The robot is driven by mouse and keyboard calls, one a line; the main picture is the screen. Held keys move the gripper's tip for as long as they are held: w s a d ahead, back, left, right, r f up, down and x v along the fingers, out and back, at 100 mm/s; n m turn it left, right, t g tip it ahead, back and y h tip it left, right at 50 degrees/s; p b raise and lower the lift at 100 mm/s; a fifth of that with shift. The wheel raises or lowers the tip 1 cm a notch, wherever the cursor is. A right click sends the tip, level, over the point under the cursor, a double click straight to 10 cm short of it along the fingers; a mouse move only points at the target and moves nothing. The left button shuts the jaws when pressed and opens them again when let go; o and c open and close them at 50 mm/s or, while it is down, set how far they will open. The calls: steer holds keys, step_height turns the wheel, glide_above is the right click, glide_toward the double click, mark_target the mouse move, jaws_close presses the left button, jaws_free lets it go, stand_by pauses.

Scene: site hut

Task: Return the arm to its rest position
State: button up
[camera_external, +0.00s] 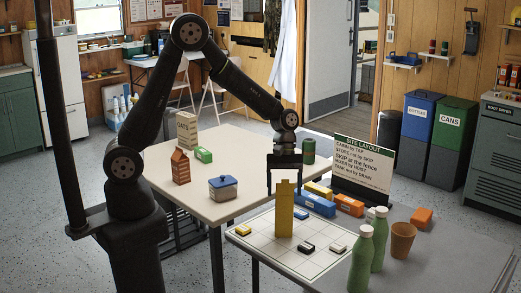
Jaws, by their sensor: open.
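My gripper (284,186) is open, pointing down with its two fingers apart. In the picture it is right above a tall yellow block (285,210), whose top shows between or just below the fingertips. I cannot tell exactly how far apart they are in depth. The yellow block stands upright on a white gridded board (258,234). My arm arches over the cream table from the left, bent at the elbow.
Several small blocks lie on the board. Blue (314,204) and orange (349,204) blocks lie behind it, before a sign (362,163). Two green bottles (361,260) and a brown cup (402,239) stand right. A carton (180,166) and blue-lidded pot (223,188) stand on the cream table (205,208).

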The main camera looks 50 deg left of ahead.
steer(key=v, duration=0.7)
steer(key=x, duration=1.2)
steer(key=shift+a, duration=0.1)
steer(key=r, duration=0.5)
steer(key=shift+s+r, duration=0.15)
steer(key=shift+s, duration=0.05)
steer(key=s+d+r, duration=0.4)
steer(key=s+r, duration=0.3)
steer(key=s, duration=0.3)
steer(key=n+t, duration=0.1)
steer(key=n, duration=0.3)
glide_toward(284, 202)
steer(key=w+a+n+t+h, duration=0.15)
steer(key=w+a+n, duration=0.25)
steer(key=w+a, duration=0.4)
steer(key=w+a+n+t, duration=0.1)
steer(key=w+a+n, duration=0.1)
steer(key=a, duration=0.6)
steer(key=w+a+n+t+y, duration=0.1)
steer(key=w+a+n, duration=0.2)
steer(key=a, duration=0.5)
steer(key=w+a+n+t, duration=0.1)
steer(key=w+a+n, duration=0.2)
steer(key=a, duration=0.5)
steer(key=shift+w+r, duration=0.25)
steer(key=shift+r, duration=0.2)
